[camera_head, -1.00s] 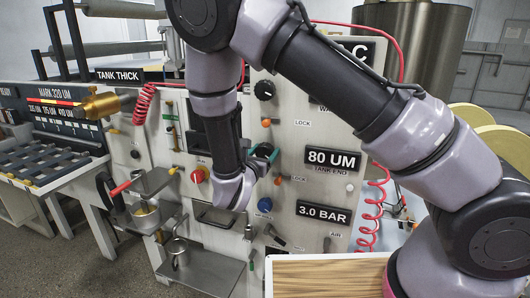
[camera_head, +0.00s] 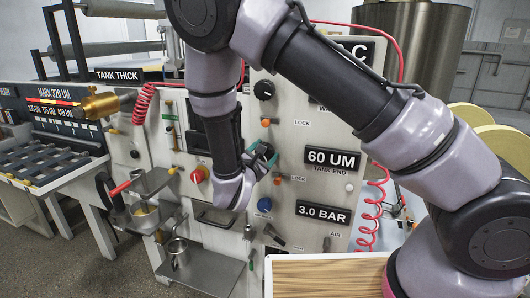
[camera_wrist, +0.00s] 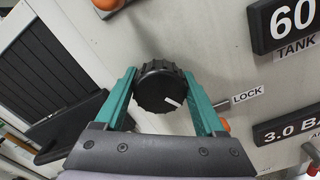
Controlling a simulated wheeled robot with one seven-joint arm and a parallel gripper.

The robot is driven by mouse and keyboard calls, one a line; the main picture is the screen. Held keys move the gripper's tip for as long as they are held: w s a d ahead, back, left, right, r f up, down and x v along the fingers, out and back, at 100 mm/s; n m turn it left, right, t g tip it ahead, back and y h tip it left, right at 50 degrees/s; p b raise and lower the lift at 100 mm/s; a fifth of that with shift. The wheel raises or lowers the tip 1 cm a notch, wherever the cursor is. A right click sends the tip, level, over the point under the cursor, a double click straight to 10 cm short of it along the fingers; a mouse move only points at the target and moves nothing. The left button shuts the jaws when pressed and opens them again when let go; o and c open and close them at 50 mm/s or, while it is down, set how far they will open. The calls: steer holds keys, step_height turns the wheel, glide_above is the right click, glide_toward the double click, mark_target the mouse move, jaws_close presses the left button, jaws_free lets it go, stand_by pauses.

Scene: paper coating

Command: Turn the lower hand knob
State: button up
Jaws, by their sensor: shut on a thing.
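The lower hand knob (camera_wrist: 158,84) is black and ribbed, with a white mark pointing to the lower right in the wrist view. My gripper (camera_wrist: 161,78) is shut on it, with one green finger on each side of its rim. In the head view my gripper (camera_head: 264,157) is at the panel, below the upper black knob (camera_head: 263,90); the lower knob is mostly hidden there by the gripper. The tank end display (camera_head: 332,160) reads 60 UM.
An orange lock knob (camera_head: 277,181) sits just below my gripper, and another (camera_head: 266,122) above it. A blue knob (camera_head: 264,205) and a red button (camera_head: 199,174) are close by. A 3.0 BAR display (camera_head: 322,212) is lower right.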

stand_by(0.3)
steer(key=o, duration=1.3)
steer(key=shift+o, duration=0.2)
steer(key=v, duration=1.1)
